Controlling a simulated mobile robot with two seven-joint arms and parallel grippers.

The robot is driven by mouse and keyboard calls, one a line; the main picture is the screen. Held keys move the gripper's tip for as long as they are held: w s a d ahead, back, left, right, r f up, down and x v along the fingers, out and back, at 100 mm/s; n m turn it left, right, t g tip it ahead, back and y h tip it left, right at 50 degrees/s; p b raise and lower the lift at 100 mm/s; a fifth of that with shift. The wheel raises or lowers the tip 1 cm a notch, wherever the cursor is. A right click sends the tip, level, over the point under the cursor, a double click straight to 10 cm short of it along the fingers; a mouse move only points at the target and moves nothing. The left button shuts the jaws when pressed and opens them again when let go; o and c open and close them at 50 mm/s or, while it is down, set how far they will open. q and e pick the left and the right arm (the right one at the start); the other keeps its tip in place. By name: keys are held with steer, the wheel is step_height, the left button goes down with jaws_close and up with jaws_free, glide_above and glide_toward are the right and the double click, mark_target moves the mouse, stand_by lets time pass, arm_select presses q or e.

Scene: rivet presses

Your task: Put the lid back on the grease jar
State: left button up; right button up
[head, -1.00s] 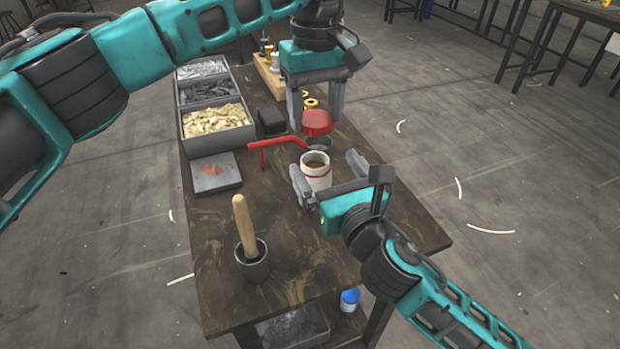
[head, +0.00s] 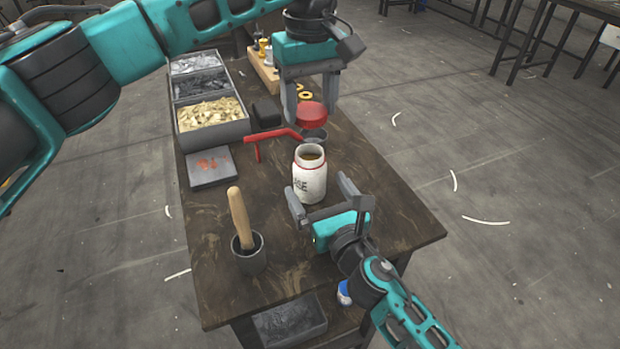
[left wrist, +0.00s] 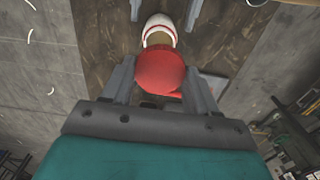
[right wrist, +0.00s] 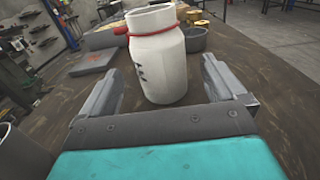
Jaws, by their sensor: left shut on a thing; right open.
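The white grease jar (head: 309,181) stands upright and open on the table, brown grease showing in its mouth, with a red ring around its neck. It also shows in the right wrist view (right wrist: 158,62) and the left wrist view (left wrist: 160,27). My left gripper (head: 311,117) is shut on the red lid (head: 311,114), holding it above the table behind the jar; the lid (left wrist: 160,70) sits between its fingers in the left wrist view. My right gripper (head: 321,200) is open, on the near side of the jar, its fingers apart from it.
A dark cup (head: 249,259) with a wooden-handled tool stands at front left. Divided bins (head: 215,130) are behind. A small grey bowl (head: 314,138) sits behind the jar.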

arm_select(q)
steer(key=shift+f, duration=0.1)
arm_select(e)
steer(key=x, duration=0.6)
steer(key=shift+w, duration=0.2)
steer(key=c, duration=1.5)
arm_select(q)
steer(key=shift+f, duration=2.5)
